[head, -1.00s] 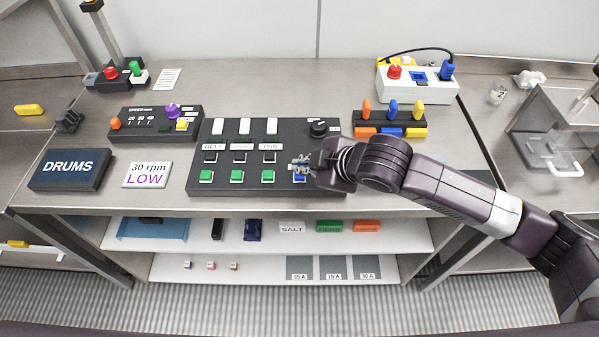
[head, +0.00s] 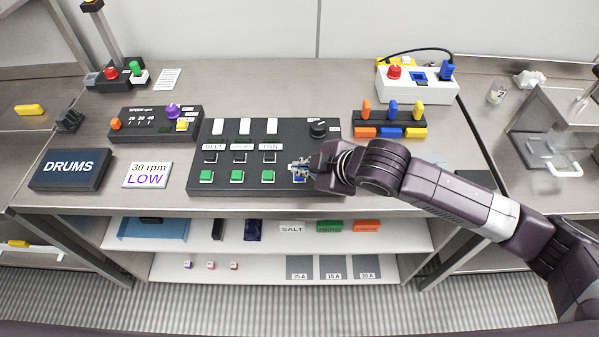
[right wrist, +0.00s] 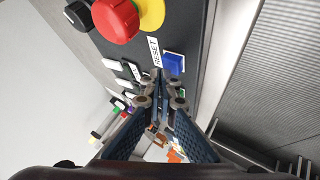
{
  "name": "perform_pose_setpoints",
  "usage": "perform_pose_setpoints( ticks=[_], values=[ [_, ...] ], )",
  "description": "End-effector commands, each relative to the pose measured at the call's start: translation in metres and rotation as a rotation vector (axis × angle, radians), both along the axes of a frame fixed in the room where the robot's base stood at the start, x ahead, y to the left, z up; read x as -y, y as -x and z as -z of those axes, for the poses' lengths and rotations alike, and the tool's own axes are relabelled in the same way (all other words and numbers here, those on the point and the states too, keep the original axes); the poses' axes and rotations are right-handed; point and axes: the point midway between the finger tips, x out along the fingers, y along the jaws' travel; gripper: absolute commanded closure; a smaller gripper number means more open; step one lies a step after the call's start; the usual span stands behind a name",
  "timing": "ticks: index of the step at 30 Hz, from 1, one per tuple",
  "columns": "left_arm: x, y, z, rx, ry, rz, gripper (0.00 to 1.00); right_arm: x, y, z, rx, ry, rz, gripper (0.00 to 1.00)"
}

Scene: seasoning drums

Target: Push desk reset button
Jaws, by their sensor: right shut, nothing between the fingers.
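The black desk panel (head: 225,180) lies on the table in the head view. Its blue reset button shows in the right wrist view (right wrist: 173,64), beside a white RESET label (right wrist: 154,52). In the head view the blue button is mostly hidden under my right gripper (head: 297,168). That gripper is shut and empty. In the right wrist view its closed fingertips (right wrist: 161,78) are right by the button's near edge; I cannot tell whether they touch it. My left gripper is not in view.
A red mushroom button (right wrist: 116,18) on a yellow base and a black knob (right wrist: 76,14) are close to the RESET label. Green buttons (head: 268,176) run along the panel left of my gripper. A switch block (head: 391,124) stands behind my right arm.

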Motion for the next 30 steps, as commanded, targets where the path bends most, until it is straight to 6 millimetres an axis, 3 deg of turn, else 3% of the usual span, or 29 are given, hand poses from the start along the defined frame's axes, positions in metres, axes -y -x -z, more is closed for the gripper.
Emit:
perform_pose_setpoints(
  ticks=[30],
  values=[
    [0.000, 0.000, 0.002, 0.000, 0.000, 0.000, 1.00, 0.000, 0.000, 0.010, -0.001, 0.001, 0.000, 1.00]
  ],
)
